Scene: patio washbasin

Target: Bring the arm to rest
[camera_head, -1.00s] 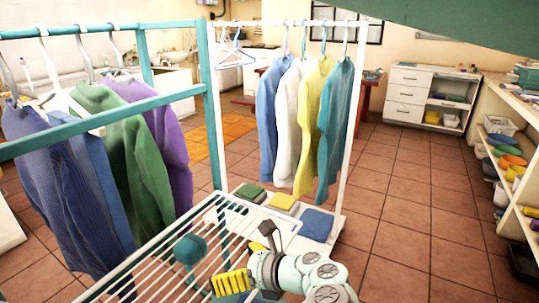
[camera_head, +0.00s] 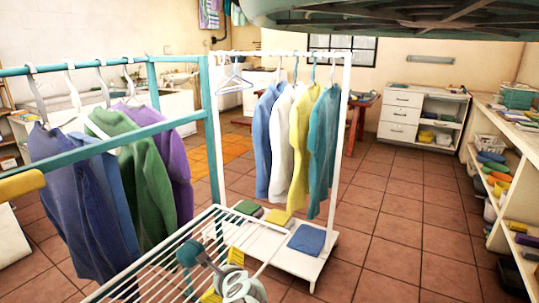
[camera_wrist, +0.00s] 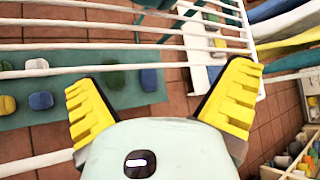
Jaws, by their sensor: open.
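My gripper (camera_head: 223,276) is at the bottom edge of the head view, beside the white wire drying rack (camera_head: 165,262). Only parts of its yellow fingers and my pale arm show there. In the wrist view my gripper (camera_wrist: 160,98) has its two yellow ribbed fingers spread wide apart. Nothing is between them. White bars of the drying rack (camera_wrist: 120,45) run across the view close beyond the fingertips. I cannot tell whether a finger touches a bar.
A teal rail with hung sweaters (camera_head: 150,165) stands at left. A white rail (camera_head: 345,130) holds several garments above folded cloths (camera_head: 307,239). Shelves (camera_head: 515,180) line the right wall. Tiled floor at the right centre (camera_head: 400,240) is clear. A teal mat (camera_wrist: 60,105) lies below the rack bars.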

